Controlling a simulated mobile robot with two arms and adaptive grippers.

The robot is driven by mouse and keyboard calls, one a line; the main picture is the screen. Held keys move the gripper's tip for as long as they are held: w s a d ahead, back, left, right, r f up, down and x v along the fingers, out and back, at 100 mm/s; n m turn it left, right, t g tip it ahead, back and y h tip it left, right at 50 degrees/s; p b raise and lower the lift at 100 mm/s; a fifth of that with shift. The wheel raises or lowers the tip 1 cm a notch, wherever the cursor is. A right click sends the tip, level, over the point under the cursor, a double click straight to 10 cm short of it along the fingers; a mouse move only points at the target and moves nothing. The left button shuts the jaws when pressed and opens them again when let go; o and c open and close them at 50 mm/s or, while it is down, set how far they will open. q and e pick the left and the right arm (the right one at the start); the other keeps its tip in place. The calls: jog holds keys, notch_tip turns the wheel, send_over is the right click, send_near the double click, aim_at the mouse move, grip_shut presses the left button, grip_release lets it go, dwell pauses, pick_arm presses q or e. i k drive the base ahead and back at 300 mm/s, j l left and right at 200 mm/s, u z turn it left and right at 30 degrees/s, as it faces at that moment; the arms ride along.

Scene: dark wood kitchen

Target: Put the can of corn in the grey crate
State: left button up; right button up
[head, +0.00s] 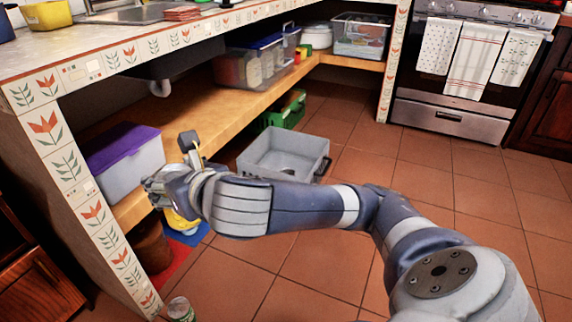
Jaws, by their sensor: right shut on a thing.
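A small can (180,309) with a green and white label stands on the floor at the bottom left, partly cut off; I cannot read whether it is the corn. My right gripper (157,188) is left of the crate, by the lower shelf. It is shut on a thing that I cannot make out. A yellow object (181,221) shows just below the gripper, partly hidden by it. My left gripper is not in view.
A purple-lidded box (122,160) stands on the wooden shelf (222,118) close to my right gripper. A tiled counter post (75,180) rises at the left. A green crate (285,110) stands behind the grey one. Floor right of the grey crate is clear up to the oven (450,117).

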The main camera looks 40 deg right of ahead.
aim_at(303, 168)
jog(key=i+l+z, duration=0.2)
jog(key=i+l, duration=0.25)
jog(key=i+l+z, duration=0.25)
jog(key=i+l, duration=0.25)
jog(key=i+l+z, duration=0.2)
jog(key=i+l, duration=0.15)
jog(key=i, duration=0.2)
